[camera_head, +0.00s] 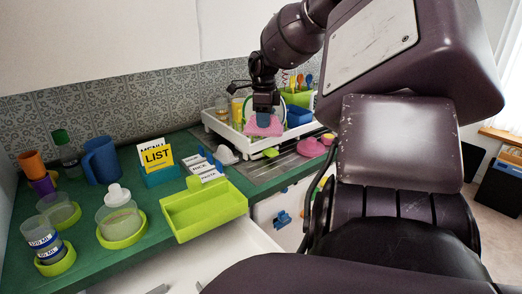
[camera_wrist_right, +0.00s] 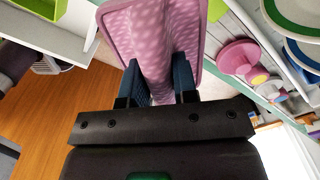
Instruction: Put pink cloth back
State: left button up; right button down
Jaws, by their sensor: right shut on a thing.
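The pink cloth (camera_head: 264,128) hangs from my right gripper (camera_head: 263,112) in the head view, in front of the white dish rack. In the right wrist view the cloth (camera_wrist_right: 155,45) is pinched between the two blue fingertips of the right gripper (camera_wrist_right: 158,80), with a fold standing up along its middle. The cloth is held in the air; how far it is above the counter or rack I cannot tell. My left gripper is not in view.
The white dish rack (camera_head: 226,131) holds a blue container, a green utensil holder (camera_head: 299,98) and cups. A pink lidded item (camera_head: 311,147) lies right of the sink area. A lime tray (camera_head: 204,211) sits at the counter front above an open white drawer (camera_head: 215,262). Cups and a blue jug (camera_head: 101,160) stand left.

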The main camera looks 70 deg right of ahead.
jog(key=b, duration=0.2)
send_over(263, 173)
notch_tip(263, 173, down, 10)
jog(key=shift+d+f, duration=0.1)
jog(key=shift+f, duration=0.1)
notch_tip(263, 173, down, 6)
jog(key=shift+r+b, duration=0.25)
jog(key=shift+b, duration=0.65)
jog(key=shift+r, duration=0.1)
jog(key=c, duration=0.9)
grip_release()
